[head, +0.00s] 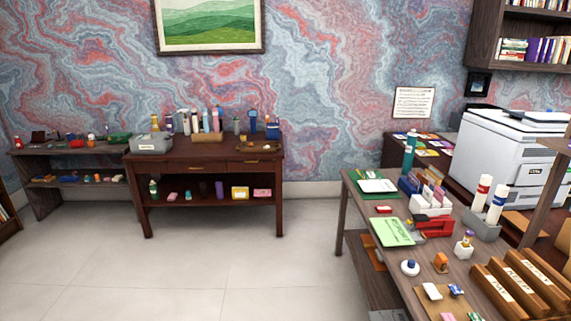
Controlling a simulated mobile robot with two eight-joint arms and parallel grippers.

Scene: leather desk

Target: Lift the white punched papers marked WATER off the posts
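A small stack of white paper (378,185) lies on a dark green board at the far left corner of the right-hand table. I cannot read any marking on it, and posts are too small to make out. A light green sheet with faint lettering (391,232) lies nearer on the same table, beside a red device (434,226) that may be a punch. No sheet readable as WATER shows. Neither of my grippers is in view.
The right-hand table (459,270) is crowded with a teal bottle (410,152), white tubes in a grey holder (483,226) and brown wooden blocks (520,285). A white printer (506,150) stands behind. A dark desk (200,155) is against the wall. The pale floor (220,265) is clear.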

